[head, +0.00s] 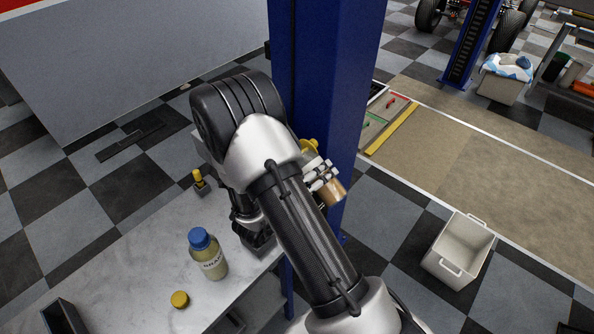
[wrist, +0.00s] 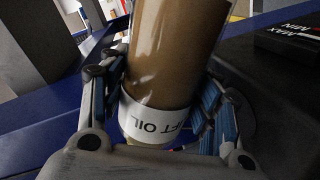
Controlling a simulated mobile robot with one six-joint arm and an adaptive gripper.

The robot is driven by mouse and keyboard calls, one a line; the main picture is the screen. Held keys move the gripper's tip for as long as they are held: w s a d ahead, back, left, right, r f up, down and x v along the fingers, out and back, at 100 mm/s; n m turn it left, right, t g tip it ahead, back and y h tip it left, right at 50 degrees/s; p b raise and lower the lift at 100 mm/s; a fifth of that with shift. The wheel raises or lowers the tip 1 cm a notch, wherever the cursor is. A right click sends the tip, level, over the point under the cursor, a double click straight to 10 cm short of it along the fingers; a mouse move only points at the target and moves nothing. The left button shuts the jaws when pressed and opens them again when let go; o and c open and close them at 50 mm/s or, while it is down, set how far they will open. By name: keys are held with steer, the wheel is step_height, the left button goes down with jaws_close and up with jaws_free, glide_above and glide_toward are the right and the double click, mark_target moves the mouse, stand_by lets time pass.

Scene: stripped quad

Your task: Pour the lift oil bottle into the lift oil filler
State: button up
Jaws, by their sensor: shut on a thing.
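My gripper (head: 320,176) is shut on the lift oil bottle (head: 333,192), beside the blue post. In the wrist view the bottle (wrist: 175,60) is brown with a white label partly reading "FT OIL", and the fingers (wrist: 165,115) hold it from both sides around the label. The bottle looks tilted; its mouth is not clear. A yellow part (head: 309,146) shows just beyond the gripper; I cannot tell whether it belongs to the bottle or the filler. A dark box marked MAX and MIN (wrist: 290,35) is at the right in the wrist view. The filler opening is not clearly visible.
A blue-capped bottle (head: 208,255) and a yellow cap (head: 180,299) are on the pale bench (head: 130,265). A small yellow-topped item (head: 198,178) stands at its back. The blue post (head: 325,70) rises close behind my arm. A grey bin (head: 458,250) stands on the floor at right.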

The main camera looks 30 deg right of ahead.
steer(key=shift+s+f+n+g, duration=0.15)
steer(key=shift+f+n+g, duration=0.15)
steer(key=shift+f+n, duration=0.5)
stand_by(0.7)
steer(key=shift+r, duration=0.1)
steer(key=shift+r+n+p, duration=0.3)
steer(key=shift+r+p, duration=0.75)
steer(key=shift+p, duration=0.3)
steer(key=shift+r+n+p, duration=0.4)
steer(key=shift+r+p, duration=0.65)
steer(key=shift+p, duration=0.3)
stand_by(1.5)
steer(key=shift+g, duration=0.4)
stand_by(1.8)
